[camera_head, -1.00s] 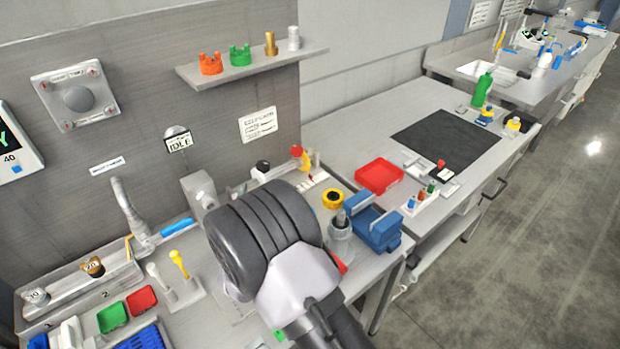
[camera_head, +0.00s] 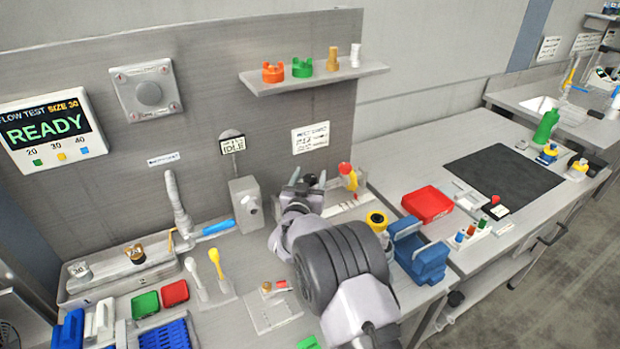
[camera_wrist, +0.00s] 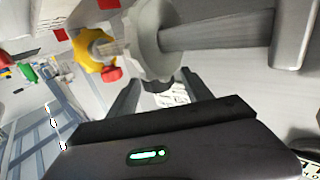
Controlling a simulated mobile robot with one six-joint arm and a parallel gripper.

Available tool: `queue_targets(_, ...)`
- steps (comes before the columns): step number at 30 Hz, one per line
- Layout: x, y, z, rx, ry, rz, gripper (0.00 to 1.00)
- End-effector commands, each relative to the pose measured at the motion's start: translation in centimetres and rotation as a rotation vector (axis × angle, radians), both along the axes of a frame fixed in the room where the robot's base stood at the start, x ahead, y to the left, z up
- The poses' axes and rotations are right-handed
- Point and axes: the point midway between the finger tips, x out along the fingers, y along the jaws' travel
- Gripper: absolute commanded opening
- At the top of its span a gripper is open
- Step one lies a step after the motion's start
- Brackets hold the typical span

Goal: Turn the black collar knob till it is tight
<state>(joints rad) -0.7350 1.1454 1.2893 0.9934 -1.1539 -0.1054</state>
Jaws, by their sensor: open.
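My gripper (camera_head: 307,181) is at the back of the near bench, in front of the rail fixture, and largely hides that part of it in the head view. In the wrist view my gripper (camera_wrist: 156,84) is open, its two fingers apart. A small black part (camera_wrist: 158,87) shows between the fingertips, just under a grey round flange (camera_wrist: 158,40); it looks like the black collar knob, but I cannot tell whether the fingers touch it. A grey pipe (camera_wrist: 220,33) runs right from the flange. A yellow fitting with a red knob (camera_wrist: 110,74) is left of it.
The yellow fitting with a red top (camera_head: 347,175) stands just right of my gripper in the head view. A grey box (camera_head: 246,203) is close on the left.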

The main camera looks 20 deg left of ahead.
Motion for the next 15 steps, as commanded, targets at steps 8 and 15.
queue_targets(8, -0.03, -0.03, 0.0, 0.0, 0.0, 0.0, 0.23)
queue_targets(15, 0.06, -0.11, -0.15, 0.001, -0.002, 0.02, 0.0)
